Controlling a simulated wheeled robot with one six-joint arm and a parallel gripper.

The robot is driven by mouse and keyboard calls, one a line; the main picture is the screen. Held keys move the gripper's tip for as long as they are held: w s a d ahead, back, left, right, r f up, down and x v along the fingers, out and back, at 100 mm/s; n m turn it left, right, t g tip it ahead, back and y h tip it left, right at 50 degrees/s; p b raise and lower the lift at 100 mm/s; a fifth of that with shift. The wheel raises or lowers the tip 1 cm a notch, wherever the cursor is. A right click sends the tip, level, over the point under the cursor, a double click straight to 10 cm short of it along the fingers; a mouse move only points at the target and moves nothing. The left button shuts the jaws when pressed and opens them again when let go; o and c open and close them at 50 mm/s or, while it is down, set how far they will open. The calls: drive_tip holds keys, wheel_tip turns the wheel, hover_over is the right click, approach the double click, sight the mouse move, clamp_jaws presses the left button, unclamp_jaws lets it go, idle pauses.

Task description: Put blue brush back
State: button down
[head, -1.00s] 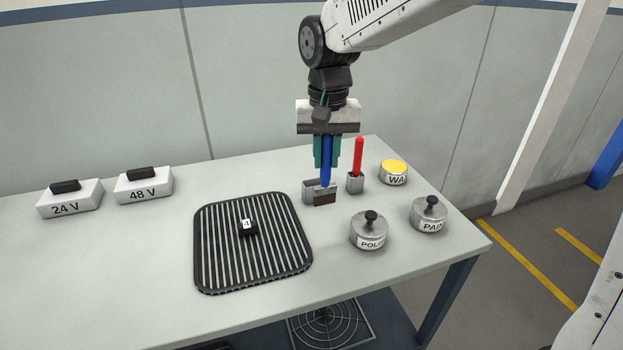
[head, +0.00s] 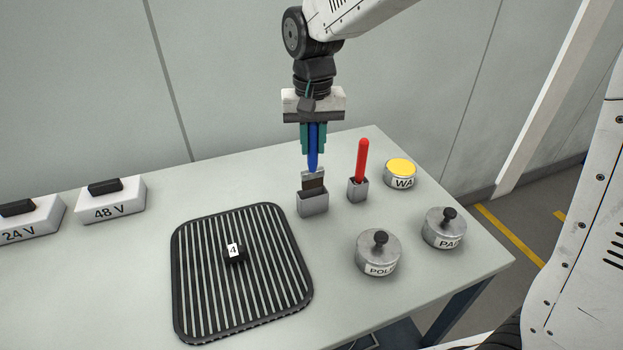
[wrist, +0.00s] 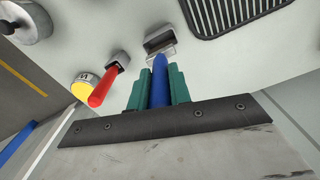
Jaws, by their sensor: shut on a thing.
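My gripper (head: 313,148) has teal fingers and is shut on the handle of the blue brush (head: 313,160). The brush hangs upright, handle up, with a metal ferrule and brown bristles (head: 314,186) at the bottom. The bristles are at the mouth of a grey open-topped holder (head: 313,205); I cannot tell whether their tips are inside it or just above. In the wrist view, the blue handle (wrist: 159,85) sits between the teal fingers, and the holder (wrist: 160,38) is just beyond the ferrule. The bristles are hidden there.
A red-handled tool (head: 361,162) stands in a smaller grey holder (head: 358,190) to the right. A yellow-topped tin (head: 401,173) and two knobbed metal pots (head: 378,255) (head: 444,229) are further right.

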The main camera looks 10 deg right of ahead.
sight(313, 172)
drive_tip(key=shift+f, duration=3.25)
drive_tip(key=c, duration=1.3)
unclamp_jaws()
drive_tip(key=shift+f, duration=0.1)
